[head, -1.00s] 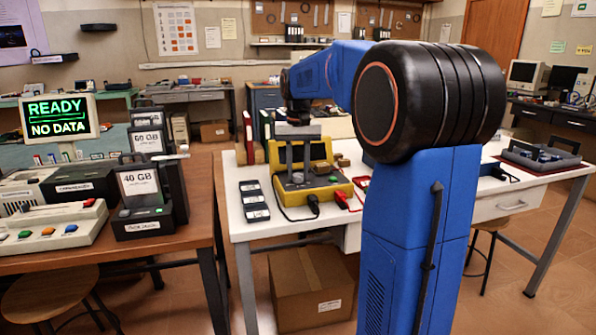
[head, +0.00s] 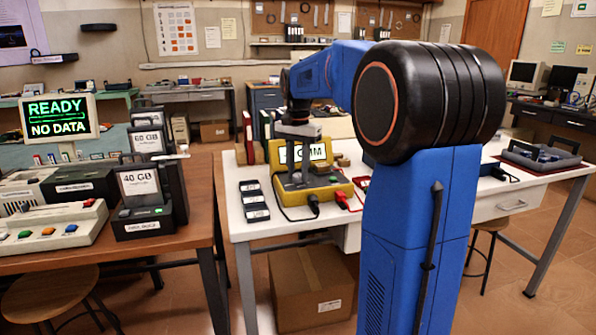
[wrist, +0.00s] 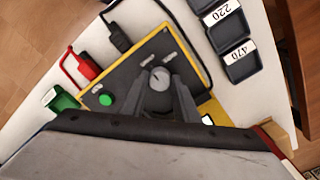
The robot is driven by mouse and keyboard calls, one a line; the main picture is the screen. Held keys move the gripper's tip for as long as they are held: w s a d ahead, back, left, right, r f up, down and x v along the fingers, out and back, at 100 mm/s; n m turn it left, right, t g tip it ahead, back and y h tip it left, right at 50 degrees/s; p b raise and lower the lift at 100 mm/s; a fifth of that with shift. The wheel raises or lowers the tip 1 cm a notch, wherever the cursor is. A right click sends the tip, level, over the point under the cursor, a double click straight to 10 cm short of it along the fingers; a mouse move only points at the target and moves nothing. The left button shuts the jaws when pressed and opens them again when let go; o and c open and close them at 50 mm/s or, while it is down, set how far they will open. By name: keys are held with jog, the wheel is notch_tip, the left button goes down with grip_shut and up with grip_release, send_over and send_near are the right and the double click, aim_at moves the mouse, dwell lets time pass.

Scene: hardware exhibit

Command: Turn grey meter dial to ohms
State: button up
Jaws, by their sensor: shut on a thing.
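The yellow meter (head: 339,190) with a dark grey face stands on the white table. Its upright display (head: 318,152) is lit white with large black letters that end in M; my wrist hides part of them. The grey dial (wrist: 161,77), with a pointer mark, shows in the wrist view on the meter's dark face. My gripper (wrist: 162,84) is shut on the dial, one finger on each side of it.
A green button (wrist: 105,99) sits beside the dial. A red lead (wrist: 80,64) and a black plug (wrist: 117,34) join the meter's edge. Dark labelled trays (head: 253,200) lie left of the meter. A cardboard box (head: 308,290) is under the table.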

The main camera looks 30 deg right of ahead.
aim_at(298, 175)
dwell(0.3)
jog(key=o, duration=1.1)
jog(key=shift+c, duration=0.2)
notch_tip(298, 175, up, 18)
jog(key=shift+f, duration=0.25)
jog(key=s+a+f+n+t, duration=0.1)
jog(key=s+a+f+n, duration=0.3)
jog(key=s+f, duration=0.6)
jog(key=s+a+f+n+t, duration=0.2)
jog(key=s+a+f+n, duration=0.2)
jog(key=s+f, duration=0.6)
jog(key=s+a+f+n+t, duration=0.1)
jog(key=s+a+f+n, duration=0.3)
jog(key=s+a+f, duration=0.4)
notch_tip(298, 175, down, 2)
jog(key=s, duration=0.2)
jog(key=shift+s+f+t, duration=0.15)
jog(key=shift+s+t, duration=0.2)
jog(key=shift+t, duration=0.05)
